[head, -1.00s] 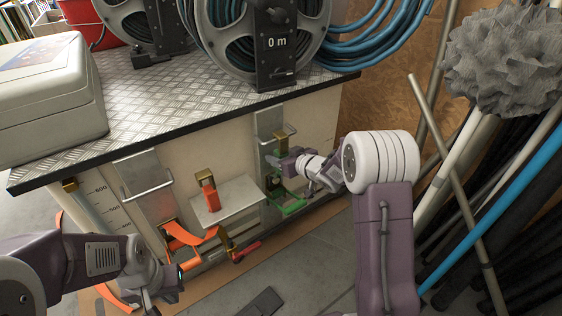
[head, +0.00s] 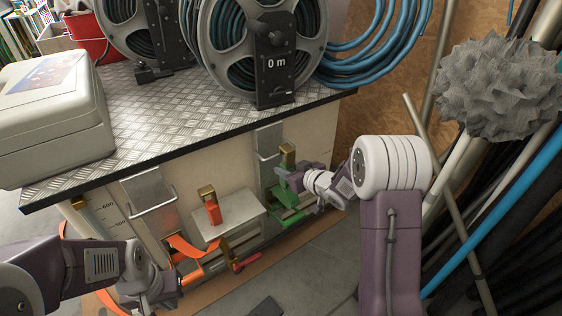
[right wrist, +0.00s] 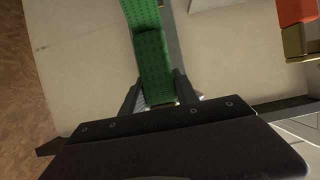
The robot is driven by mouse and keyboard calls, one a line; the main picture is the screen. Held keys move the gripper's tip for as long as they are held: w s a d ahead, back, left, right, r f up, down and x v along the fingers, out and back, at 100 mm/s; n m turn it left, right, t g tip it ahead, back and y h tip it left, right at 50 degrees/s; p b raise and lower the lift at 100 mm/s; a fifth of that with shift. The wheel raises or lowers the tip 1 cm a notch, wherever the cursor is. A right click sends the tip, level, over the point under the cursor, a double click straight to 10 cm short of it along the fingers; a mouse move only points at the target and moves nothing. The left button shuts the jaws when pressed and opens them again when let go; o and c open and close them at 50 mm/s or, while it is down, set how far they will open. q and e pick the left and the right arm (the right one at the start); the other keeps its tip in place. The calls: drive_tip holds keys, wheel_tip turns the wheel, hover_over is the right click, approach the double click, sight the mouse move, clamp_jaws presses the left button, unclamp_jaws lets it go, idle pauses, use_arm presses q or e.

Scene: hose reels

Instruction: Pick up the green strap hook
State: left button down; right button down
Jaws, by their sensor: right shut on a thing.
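The green strap hook has a brass-coloured top (head: 288,152) and a green strap below it, at the front of the bench to the right of the middle in the head view. My right gripper (head: 284,180) is at this hook, its fingers partly hidden there. In the right wrist view, the green webbing (right wrist: 153,62) runs down between the two fingers of my right gripper (right wrist: 158,92), which is shut on it. My left gripper (head: 152,298) is low at the left, near an orange strap; its fingers are too unclear to tell their opening.
An orange hook (head: 211,208) with a brass top stands on a pale plate left of the green one. The bench top (head: 165,125) carries a grey case (head: 50,135) and hose reels (head: 232,50). Pipes (head: 480,185) and a grey spiky lump (head: 500,85) crowd the right.

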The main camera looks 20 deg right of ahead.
drive_tip(key=s+d+b, duration=0.5)
drive_tip(key=s, duration=0.8)
drive_tip(key=shift+s, duration=0.25)
